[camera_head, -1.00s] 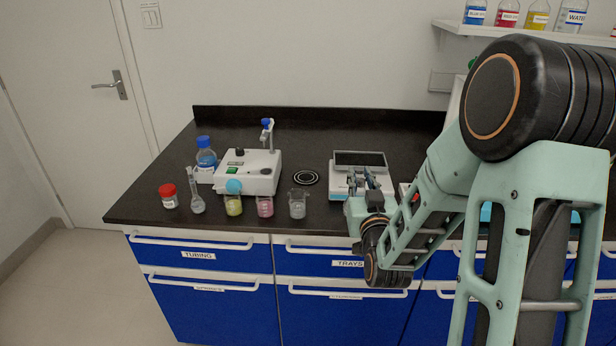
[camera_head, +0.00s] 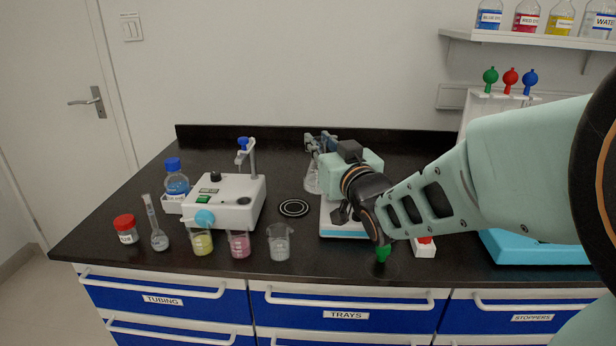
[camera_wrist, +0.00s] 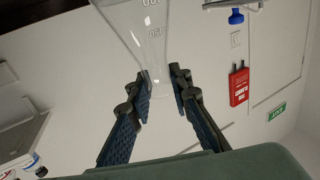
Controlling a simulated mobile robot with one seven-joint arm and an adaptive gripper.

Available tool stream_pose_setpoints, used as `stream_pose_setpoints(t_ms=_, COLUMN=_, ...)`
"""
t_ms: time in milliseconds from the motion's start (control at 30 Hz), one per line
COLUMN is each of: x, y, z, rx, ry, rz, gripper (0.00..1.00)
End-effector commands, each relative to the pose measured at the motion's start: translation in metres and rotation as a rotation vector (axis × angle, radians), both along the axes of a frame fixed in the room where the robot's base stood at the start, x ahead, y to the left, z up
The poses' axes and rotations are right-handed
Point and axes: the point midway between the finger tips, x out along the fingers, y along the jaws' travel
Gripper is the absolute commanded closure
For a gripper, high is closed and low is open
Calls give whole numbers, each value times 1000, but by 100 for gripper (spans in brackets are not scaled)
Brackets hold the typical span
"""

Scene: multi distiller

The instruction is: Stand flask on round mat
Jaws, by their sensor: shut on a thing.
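The flask is clear glass and conical. In the wrist view the flask (camera_wrist: 135,25) has its neck between the two blue-padded fingers of my gripper (camera_wrist: 163,82). In the head view the flask (camera_head: 311,181) shows at the left of my gripper (camera_head: 322,143), near the back left of the balance, neck up. Its lower edge is faint, and I cannot tell its exact height above the bench. The round mat (camera_head: 293,208) is a black disc with white rings, lying bare on the dark bench to the left of the balance and below the flask in the picture.
The white balance (camera_head: 345,231) stands right of the mat. A white stirrer device (camera_head: 225,200) stands left of it. Several beakers, including a clear one (camera_head: 280,243), line the front. A green stopper (camera_head: 383,253) shows below my arm. The bench behind the mat is clear.

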Motion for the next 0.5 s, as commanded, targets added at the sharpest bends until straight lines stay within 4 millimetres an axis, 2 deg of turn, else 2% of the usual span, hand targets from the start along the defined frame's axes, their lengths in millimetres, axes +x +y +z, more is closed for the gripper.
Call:
stream_pose_setpoints(t_ms=33, x=9, y=7, z=-8, rx=2, ry=3, rz=3, gripper=100)
stream_pose_setpoints(t_ms=333, x=62, y=40, z=-35, rx=2, ry=2, rz=2, gripper=100)
stream_pose_setpoints(t_ms=500, x=82, y=53, z=-65, rx=2, ry=3, rz=1, gripper=100)
